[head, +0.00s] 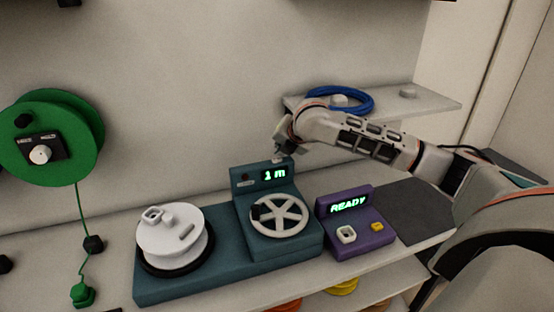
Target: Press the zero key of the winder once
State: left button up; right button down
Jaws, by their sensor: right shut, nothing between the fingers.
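The teal winder (190,283) stands on the bench, with a white spool (170,240) at its left and a spoked grey wheel (281,216) at its right. Its upright panel (240,170) has a green display (274,173) reading "1 m". Small dark marks show left of the display. A small pale piece shows at the panel's top edge, under the fingers; I cannot tell if it is the zero key. My right gripper (279,151) is shut and empty, just above the panel top; whether it touches is unclear. My left gripper is out of view.
A purple box (363,238) reading "READY" stands right of the winder, beside a dark grey mat (412,205). A green reel (66,115) hangs on the wall at left. A shelf (428,107) behind my right arm holds a blue coil (352,93).

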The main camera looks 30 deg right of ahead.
dwell(0.5)
jog(key=shift+f, duration=0.4)
jog(key=shift+f, duration=0.35)
dwell(0.5)
jog(key=shift+f, duration=0.2)
dwell(0.3)
jog(key=shift+r, duration=0.95)
